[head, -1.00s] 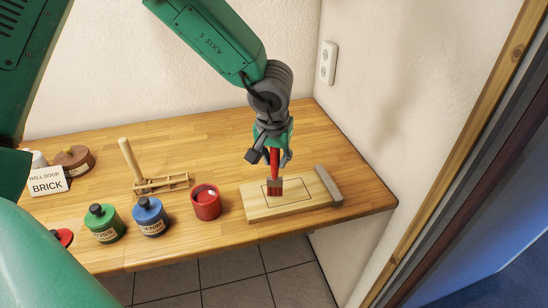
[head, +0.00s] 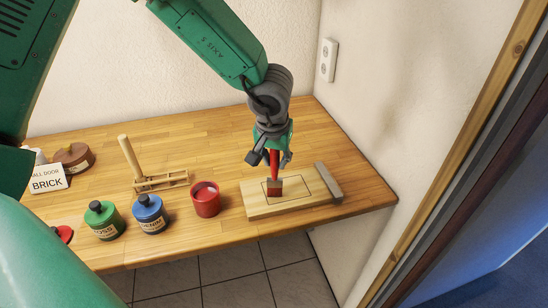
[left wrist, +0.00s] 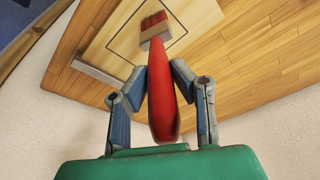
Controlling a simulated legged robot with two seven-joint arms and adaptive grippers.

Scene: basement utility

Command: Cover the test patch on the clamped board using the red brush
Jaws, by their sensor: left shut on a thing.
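My left gripper (head: 275,157) is shut on the handle of the red brush (head: 275,170), which points bristles down over the board. In the left wrist view the gripper (left wrist: 160,74) holds the red handle (left wrist: 162,100) between its two fingers. The bristles (left wrist: 153,21) are red. The clamped board (head: 260,210) is pale wood and lies flat near the table's right end. The test patch (head: 297,187) is a dark-outlined rectangle on it, with bare wood showing inside. The bristles are over its left part; I cannot tell whether they touch. My right gripper is not in view.
A grey bar (head: 328,182) lies across the board's right end. An open red paint pot (head: 206,202) stands left of the board. Further left are a blue jar (head: 149,217), a green jar (head: 103,222), a wooden rack (head: 160,182) and a BRICK card (head: 48,180).

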